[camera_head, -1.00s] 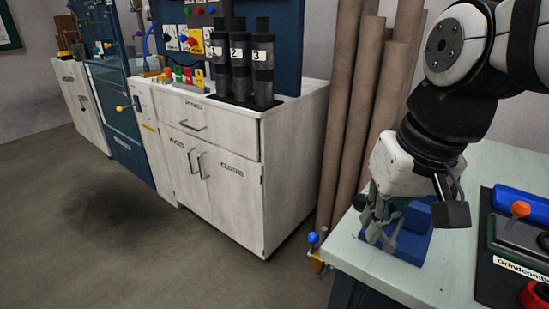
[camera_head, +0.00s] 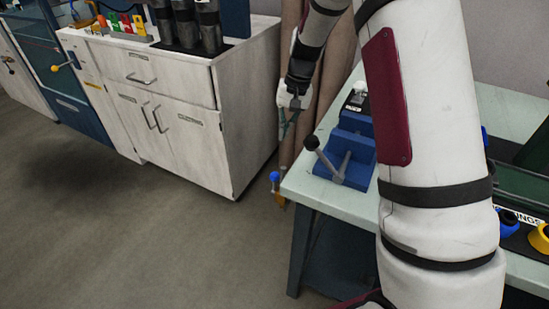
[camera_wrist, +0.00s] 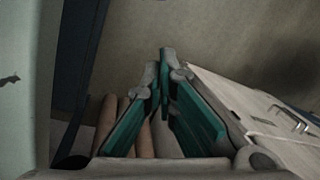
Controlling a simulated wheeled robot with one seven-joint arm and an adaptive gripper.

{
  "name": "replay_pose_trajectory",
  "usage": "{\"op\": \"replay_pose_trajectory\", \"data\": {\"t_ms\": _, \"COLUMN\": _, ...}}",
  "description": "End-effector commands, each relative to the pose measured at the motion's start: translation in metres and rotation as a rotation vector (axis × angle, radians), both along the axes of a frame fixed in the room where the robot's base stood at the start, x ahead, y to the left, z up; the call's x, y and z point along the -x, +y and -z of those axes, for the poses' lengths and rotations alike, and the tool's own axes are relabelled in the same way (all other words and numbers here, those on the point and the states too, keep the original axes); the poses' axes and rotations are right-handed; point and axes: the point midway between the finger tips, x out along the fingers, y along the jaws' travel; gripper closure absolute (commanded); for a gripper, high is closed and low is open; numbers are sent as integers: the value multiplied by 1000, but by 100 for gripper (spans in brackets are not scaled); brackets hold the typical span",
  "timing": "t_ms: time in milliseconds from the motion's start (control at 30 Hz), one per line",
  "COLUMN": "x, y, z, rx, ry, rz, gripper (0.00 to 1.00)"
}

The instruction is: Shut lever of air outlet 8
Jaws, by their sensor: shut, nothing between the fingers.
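A small brass outlet (camera_head: 281,197) with a blue-knobbed lever (camera_head: 275,177) is fixed at the left edge of the pale bench; no number on it is readable. My gripper (camera_head: 284,142) hangs past the back left of the bench, above and a little beyond the blue knob in the head view, and apart from it. Its green-padded fingers (camera_wrist: 165,52) are shut and empty, and they point at the floor in the wrist view. I cannot make out the outlet or its lever in the wrist view.
A blue vise (camera_head: 345,160) with a dark-knobbed handle stands at the bench corner. Tall brown tubes (camera_head: 295,18) stand behind my gripper. A white cabinet (camera_head: 215,130) is to the left, with open floor (camera_head: 190,240) in front. The bench top (camera_head: 315,188) has a free left edge.

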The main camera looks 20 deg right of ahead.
Motion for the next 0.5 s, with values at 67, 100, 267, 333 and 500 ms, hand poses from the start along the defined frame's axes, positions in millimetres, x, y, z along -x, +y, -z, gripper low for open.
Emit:
{"op": "replay_pose_trajectory", "data": {"t_ms": 67, "x": -4, "y": -2, "z": 11, "rx": -2, "ry": 12, "rz": 7, "gripper": 100}}
{"op": "replay_pose_trajectory", "data": {"t_ms": 100, "x": -5, "y": -2, "z": 14, "rx": -3, "ry": 15, "rz": 9, "gripper": 100}}
{"op": "replay_pose_trajectory", "data": {"t_ms": 267, "x": -6, "y": -2, "z": 17, "rx": -4, "ry": 17, "rz": 11, "gripper": 100}}
{"op": "replay_pose_trajectory", "data": {"t_ms": 333, "x": -6, "y": -2, "z": 17, "rx": -4, "ry": 17, "rz": 11, "gripper": 100}}
{"op": "replay_pose_trajectory", "data": {"t_ms": 500, "x": -6, "y": -2, "z": 18, "rx": -4, "ry": 17, "rz": 11, "gripper": 100}}
